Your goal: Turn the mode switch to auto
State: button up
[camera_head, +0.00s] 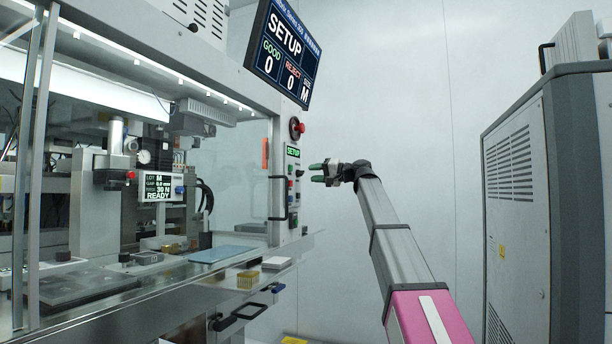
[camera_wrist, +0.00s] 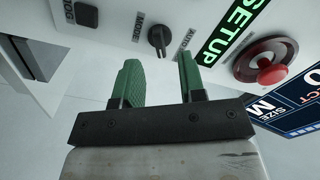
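The mode switch (camera_wrist: 159,38) is a small black rotary knob on the white control panel in the wrist view, between the MODE and AUTO labels. Its bar runs roughly up and down in that picture; I cannot tell exactly which setting it marks. My gripper (camera_wrist: 157,66) is open and empty, its two green fingers apart with the knob seen beyond the gap between them. No contact shows. In the head view my gripper (camera_head: 314,173) is just right of the control panel (camera_head: 293,190), fingers pointing left toward it.
A green SETUP display (camera_wrist: 232,30) and a red emergency button (camera_wrist: 262,64) sit right of the knob; a dark button (camera_wrist: 86,14) is left. The monitor (camera_head: 285,52) above reads SETUP. A grey cabinet (camera_head: 545,190) stands right; space between is free around my arm.

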aim_at(303, 174)
jog(key=shift+x, duration=1.95)
grip_shut()
jog(key=shift+n, duration=0.4)
jog(key=n, duration=1.1)
